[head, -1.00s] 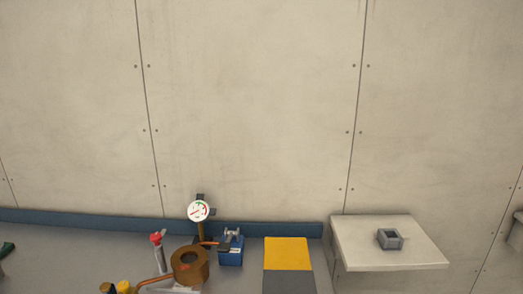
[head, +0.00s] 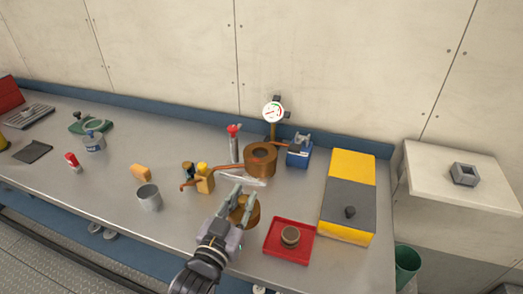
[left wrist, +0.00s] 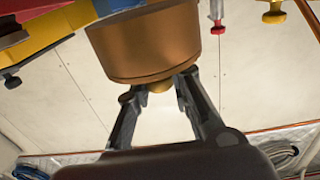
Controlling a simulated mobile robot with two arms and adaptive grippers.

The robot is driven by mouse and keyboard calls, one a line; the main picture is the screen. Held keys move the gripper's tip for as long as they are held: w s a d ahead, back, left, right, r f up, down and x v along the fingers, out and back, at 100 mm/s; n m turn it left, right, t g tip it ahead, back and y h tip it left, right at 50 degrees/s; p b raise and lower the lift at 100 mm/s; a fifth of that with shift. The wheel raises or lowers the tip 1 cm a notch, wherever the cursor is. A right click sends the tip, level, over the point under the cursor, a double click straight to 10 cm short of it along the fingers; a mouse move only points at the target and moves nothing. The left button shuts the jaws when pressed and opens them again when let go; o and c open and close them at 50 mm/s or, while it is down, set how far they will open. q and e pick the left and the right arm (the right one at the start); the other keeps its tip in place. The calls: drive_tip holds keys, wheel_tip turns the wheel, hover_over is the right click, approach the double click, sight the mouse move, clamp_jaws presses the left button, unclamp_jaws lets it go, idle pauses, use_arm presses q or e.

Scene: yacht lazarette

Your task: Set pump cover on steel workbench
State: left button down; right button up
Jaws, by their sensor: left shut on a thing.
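The pump cover looks like a round bronze-brown drum with a small knob; it shows in the head view (head: 249,218), partly hidden by my fingers, and large in the left wrist view (left wrist: 145,42). My left gripper (head: 236,200) is shut on its knob; the fingertips also show in the left wrist view (left wrist: 160,84). I cannot tell whether the cover touches the steel workbench (head: 118,205), the long grey top with a blue back edge. My right gripper is not in view.
A red tray (head: 273,250) with a round part and a yellow-grey case (head: 349,168) stand right of the cover. A metal cup (head: 149,199) stands left. Bare bench lies left of the gripper.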

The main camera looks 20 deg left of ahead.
use_arm(q)
drive_tip(key=w+a+r, duration=0.2)
drive_tip(key=w+r, duration=1.9)
drive_tip(key=r, duration=0.1)
drive_tip(key=shift+w+a+r, duration=0.2)
drive_tip(key=shift+w+r, duration=0.05)
drive_tip(key=shift+r, duration=0.1)
wheel_tip(320, 180, down, 20)
drive_tip(key=shift+r, duration=0.2)
drive_tip(key=shift+f, duration=0.15)
drive_tip(key=c, duration=1.4)
unclamp_jaws()
drive_tip(key=shift+f, duration=0.1)
drive_tip(key=shift+c, duration=0.2)
